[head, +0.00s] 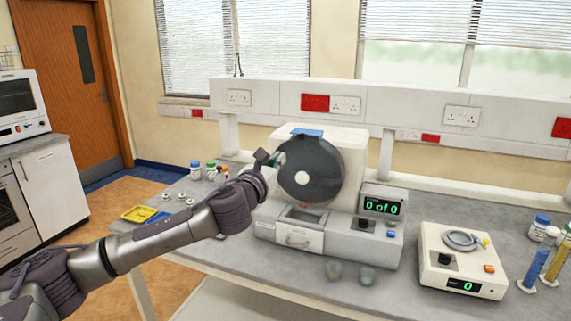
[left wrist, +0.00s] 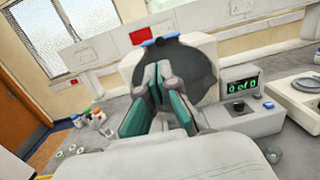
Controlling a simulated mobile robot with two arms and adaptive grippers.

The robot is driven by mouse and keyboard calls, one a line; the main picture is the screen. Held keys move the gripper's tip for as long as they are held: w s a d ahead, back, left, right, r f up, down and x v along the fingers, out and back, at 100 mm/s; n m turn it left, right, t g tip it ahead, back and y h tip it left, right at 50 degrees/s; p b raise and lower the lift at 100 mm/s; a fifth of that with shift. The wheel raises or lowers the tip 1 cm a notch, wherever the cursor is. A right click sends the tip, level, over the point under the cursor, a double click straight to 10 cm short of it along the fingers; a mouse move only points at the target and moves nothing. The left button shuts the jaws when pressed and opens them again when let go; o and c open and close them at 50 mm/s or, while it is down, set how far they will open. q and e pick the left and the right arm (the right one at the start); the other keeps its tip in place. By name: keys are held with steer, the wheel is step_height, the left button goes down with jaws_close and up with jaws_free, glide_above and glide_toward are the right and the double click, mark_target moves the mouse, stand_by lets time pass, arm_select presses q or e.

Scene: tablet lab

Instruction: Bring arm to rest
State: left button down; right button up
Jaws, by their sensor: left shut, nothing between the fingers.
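My left arm reaches in from the left in the head view. Its gripper (head: 270,158) is raised above the bench, in front of or beside the left edge of a dark round drum (head: 325,160) on a white bench machine; whether it touches the drum I cannot tell. In the left wrist view the gripper's teal-padded fingers (left wrist: 159,72) are shut with nothing between them, and the drum (left wrist: 195,68) shows behind them. My right gripper is in neither view.
The machine's display (head: 382,206) reads "0 of 0". A balance (head: 462,262) reading 0 stands to its right. Small bottles (head: 210,171) and a yellow tray (head: 138,213) are at the bench's left.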

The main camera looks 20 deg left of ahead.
arm_select(q)
steer(key=s+d+f+n+g, duration=0.2)
steer(key=s+d+f+n, duration=0.25)
steer(key=f, duration=0.35)
steer(key=s+d+f+n+g, duration=0.2)
steer(key=s+d+f+n, duration=0.1)
steer(key=s+f+n, duration=0.4)
steer(key=s+d+f+n+g, duration=0.2)
steer(key=s+d+f+n, duration=0.15)
steer(key=f, duration=0.55)
steer(key=s+a+f+n+g, duration=0.25)
steer(key=s+f+n, duration=0.35)
steer(key=s, duration=0.4)
steer(key=s+a+f+n+g+y, duration=0.15)
steer(key=s+f+n+g, duration=0.25)
steer(key=s+n, duration=0.45)
steer(key=s+a+f+n+g, duration=0.3)
steer(key=s+f+n, duration=0.25)
steer(key=s, duration=0.65)
step_height(320, 180, down, 29)
steer(key=s+g, duration=0.1)
steer(key=s, duration=0.1)
steer(key=s+a+f+g+b, duration=0.1)
steer(key=s+a+f, duration=0.2)
steer(key=s+f, duration=1.1)
steer(key=shift+s, duration=0.7)
